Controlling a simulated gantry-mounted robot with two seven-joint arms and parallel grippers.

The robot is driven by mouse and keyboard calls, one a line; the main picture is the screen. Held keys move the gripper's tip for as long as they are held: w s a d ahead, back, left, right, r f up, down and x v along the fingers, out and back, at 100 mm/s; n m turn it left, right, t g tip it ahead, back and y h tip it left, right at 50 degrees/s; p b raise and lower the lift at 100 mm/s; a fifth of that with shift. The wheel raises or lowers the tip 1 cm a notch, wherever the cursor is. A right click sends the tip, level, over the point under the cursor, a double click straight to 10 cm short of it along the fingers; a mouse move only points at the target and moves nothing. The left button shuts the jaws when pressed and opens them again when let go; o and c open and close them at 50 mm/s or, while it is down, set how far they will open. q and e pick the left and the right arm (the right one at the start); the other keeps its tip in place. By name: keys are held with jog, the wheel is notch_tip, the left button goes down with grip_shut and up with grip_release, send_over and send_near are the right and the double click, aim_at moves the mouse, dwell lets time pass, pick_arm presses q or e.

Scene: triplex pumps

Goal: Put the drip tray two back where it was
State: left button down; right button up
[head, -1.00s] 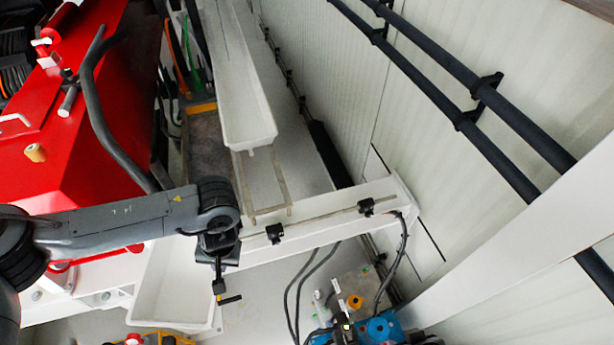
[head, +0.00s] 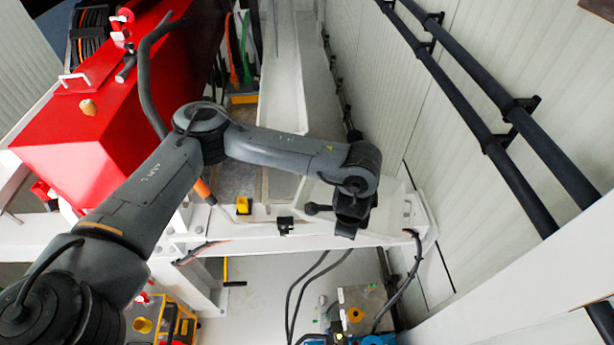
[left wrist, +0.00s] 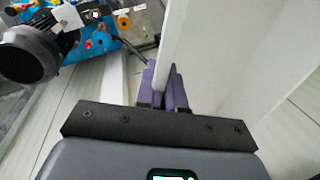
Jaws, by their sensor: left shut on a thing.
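My left gripper (head: 346,230) is above the white cross beam in the head view. Its purple fingers (left wrist: 165,90) are shut on the thin edge of a white tray, the drip tray (left wrist: 225,50), in the left wrist view. In the head view the tray (head: 318,190) shows only partly, beyond the beam and behind my forearm. A long white tray (head: 285,95) lies farther back along the wall side. I cannot tell whether the held tray touches it or the beam. My right gripper is not in view.
The white beam (head: 260,243) carries cables and small black clamps. A red pump cover (head: 90,130) stands at left. Black pipes (head: 470,95) run along the right wall. Blue equipment (left wrist: 88,40) sits below the beam. Grey floor (head: 260,285) shows in front of the beam.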

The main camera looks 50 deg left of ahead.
aim_at(327, 212)
pick_arm(q)
jog(key=a+m, duration=0.1)
jog(key=a, duration=0.1)
jog(key=a+m+b, duration=0.1)
jog(key=a, duration=0.2)
jog(key=w+a+m, duration=0.1)
jog(key=a, duration=0.2)
jog(key=shift+a+f+h, duration=0.15)
jog(key=shift+f+h, duration=0.15)
jog(key=shift+h, duration=0.1)
jog(key=s+a+m+b, duration=0.2)
jog(key=s+a, duration=0.1)
jog(key=a, duration=1.1)
jog(key=a+f+b, duration=0.2)
jog(key=a, duration=0.2)
jog(key=a+f+b, duration=0.2)
jog(key=a+f, duration=0.1)
jog(key=a, duration=0.1)
jog(key=a+f+b, duration=0.2)
jog(key=a+f, duration=0.1)
jog(key=a, duration=0.1)
jog(key=shift+w+a, duration=0.3)
jog(key=shift+a, duration=0.1)
jog(key=shift+x, duration=0.85)
jog(key=shift+s, duration=0.2)
jog(key=shift+f, duration=0.1)
